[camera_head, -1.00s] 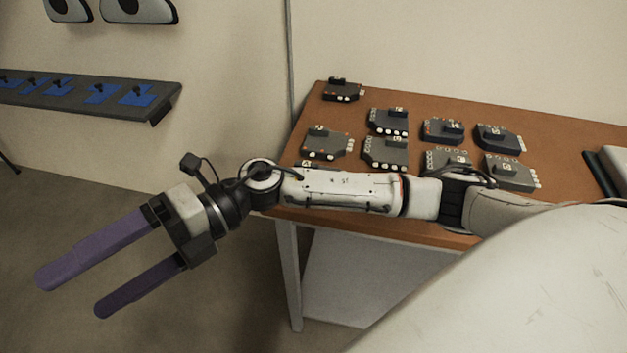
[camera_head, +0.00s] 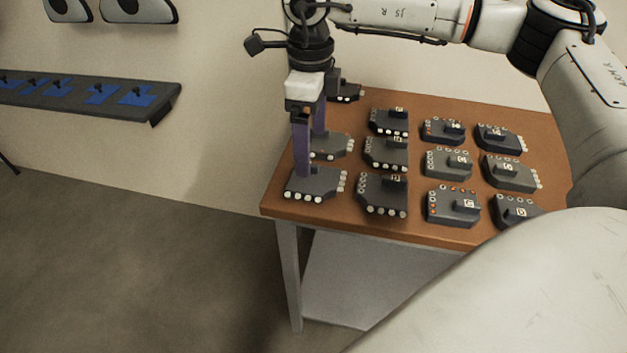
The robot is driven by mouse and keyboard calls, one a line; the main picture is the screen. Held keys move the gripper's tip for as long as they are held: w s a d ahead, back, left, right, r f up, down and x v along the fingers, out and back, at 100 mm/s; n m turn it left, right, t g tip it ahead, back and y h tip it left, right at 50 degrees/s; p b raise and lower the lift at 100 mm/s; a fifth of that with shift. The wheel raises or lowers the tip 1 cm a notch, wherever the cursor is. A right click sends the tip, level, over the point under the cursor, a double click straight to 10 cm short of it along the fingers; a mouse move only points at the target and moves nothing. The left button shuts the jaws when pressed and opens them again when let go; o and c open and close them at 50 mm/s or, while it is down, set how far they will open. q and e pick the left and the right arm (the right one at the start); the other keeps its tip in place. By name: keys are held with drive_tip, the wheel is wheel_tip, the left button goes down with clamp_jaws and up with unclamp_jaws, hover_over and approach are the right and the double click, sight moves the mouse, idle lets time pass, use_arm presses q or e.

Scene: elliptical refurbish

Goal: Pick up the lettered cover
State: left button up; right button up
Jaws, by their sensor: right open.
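Several dark grey lettered covers lie in rows on the brown table (camera_head: 410,222), each with a raised block and a row of round studs. My right gripper (camera_head: 308,172) points down over the table's left end, its purple fingers open. The fingers are at the front-left cover (camera_head: 318,186), and one fingertip overlaps its raised block, so its letter is hidden. Another cover (camera_head: 330,146) lies just behind, partly hidden by the fingers. I cannot tell whether the fingers touch the cover. My left gripper is not in view.
Neighbouring covers, such as the one to the right (camera_head: 383,197), lie close by. A wall shelf (camera_head: 75,97) with blue patches and dark pegs is at the left. The floor (camera_head: 120,270) left of the table is clear.

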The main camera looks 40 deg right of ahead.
sight(311, 178)
drive_tip(key=f, duration=0.6)
drive_tip(key=shift+s+a+f, duration=0.25)
drive_tip(key=shift+s+f, duration=0.05)
drive_tip(key=shift+c, duration=0.3)
drive_tip(key=shift+r, duration=0.1)
drive_tip(key=c, duration=1.2)
